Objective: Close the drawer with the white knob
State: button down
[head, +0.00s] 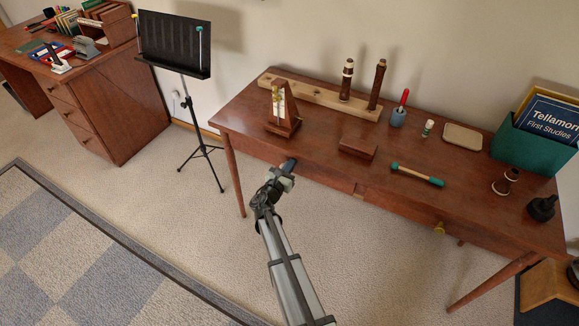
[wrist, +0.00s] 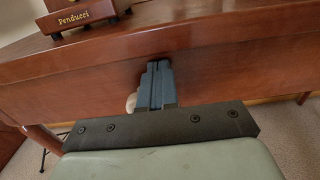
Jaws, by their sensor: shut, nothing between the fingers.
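The writing table (head: 330,150) has a left drawer front (head: 325,175), which also shows in the wrist view (wrist: 215,80). A pale, whitish knob (wrist: 130,103) is on that front in the wrist view, mostly hidden behind my fingers. The head view does not show this knob. My gripper (head: 289,165) is shut and empty, its fingertips (wrist: 158,66) at the drawer front just right of the knob; whether they touch it I cannot tell. The front looks close under the tabletop edge; any small gap is hard to judge.
A second drawer with a yellow knob (head: 439,228) is to the right. A metronome (head: 283,108) stands on the tabletop above my gripper. A music stand (head: 190,75) is at the left. The carpet in front of the table is clear.

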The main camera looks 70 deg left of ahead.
jog(key=shift+w+a+r, duration=0.15)
jog(key=shift+w+a, duration=0.25)
jog(key=v, duration=1.5)
